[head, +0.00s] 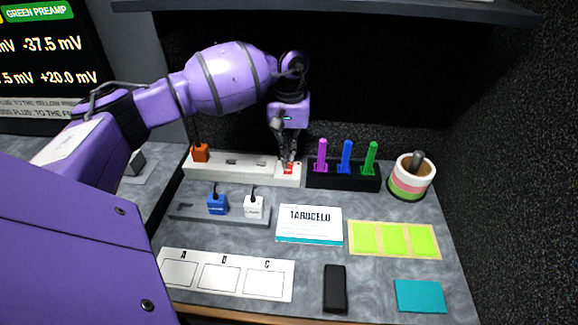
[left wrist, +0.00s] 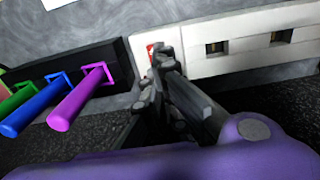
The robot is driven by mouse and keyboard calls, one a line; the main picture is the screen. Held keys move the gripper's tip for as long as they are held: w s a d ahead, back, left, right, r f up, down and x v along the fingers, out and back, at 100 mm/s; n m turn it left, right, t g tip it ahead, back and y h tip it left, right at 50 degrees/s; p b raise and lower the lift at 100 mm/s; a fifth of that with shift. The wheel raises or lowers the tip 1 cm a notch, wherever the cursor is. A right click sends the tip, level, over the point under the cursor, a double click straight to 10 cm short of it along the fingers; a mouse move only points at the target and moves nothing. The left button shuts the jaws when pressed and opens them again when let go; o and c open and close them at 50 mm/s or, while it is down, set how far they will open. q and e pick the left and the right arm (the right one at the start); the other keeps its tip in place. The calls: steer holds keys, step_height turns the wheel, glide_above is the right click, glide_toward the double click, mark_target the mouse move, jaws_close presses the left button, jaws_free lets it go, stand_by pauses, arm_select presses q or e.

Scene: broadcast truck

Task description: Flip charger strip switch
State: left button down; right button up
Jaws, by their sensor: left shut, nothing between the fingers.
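The charger strip (head: 240,171) is a long white power strip at the back of the counter. An orange plug (head: 200,153) stands in its left end. The red switch (head: 289,169) is at its right end. My left gripper (head: 288,163) is shut and empty, pointing down with its fingertips at the switch. In the left wrist view the gripper (left wrist: 158,62) covers most of the switch, and a bit of red (left wrist: 150,48) shows beside the tips. I cannot tell whether the tips touch it or which way it is set. The strip (left wrist: 250,40) shows two sockets there. My right gripper is not in view.
A black holder (head: 343,182) with purple, blue and green sticks stands close right of the strip. In front are a grey rack (head: 190,211) with blue and white plugs and a TARUCELO card (head: 310,224). A dark shelf (head: 350,8) hangs above.

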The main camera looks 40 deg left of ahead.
arm_select(q)
steer(key=shift+s+f+b, duration=0.1)
steer(key=shift+f+b, duration=0.4)
steer(key=shift+f, duration=0.45)
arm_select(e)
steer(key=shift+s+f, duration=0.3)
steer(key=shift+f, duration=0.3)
arm_select(q)
steer(key=shift+r, duration=0.1)
steer(key=shift+r+p, duration=1.7)
steer(key=shift+r, duration=1.75)
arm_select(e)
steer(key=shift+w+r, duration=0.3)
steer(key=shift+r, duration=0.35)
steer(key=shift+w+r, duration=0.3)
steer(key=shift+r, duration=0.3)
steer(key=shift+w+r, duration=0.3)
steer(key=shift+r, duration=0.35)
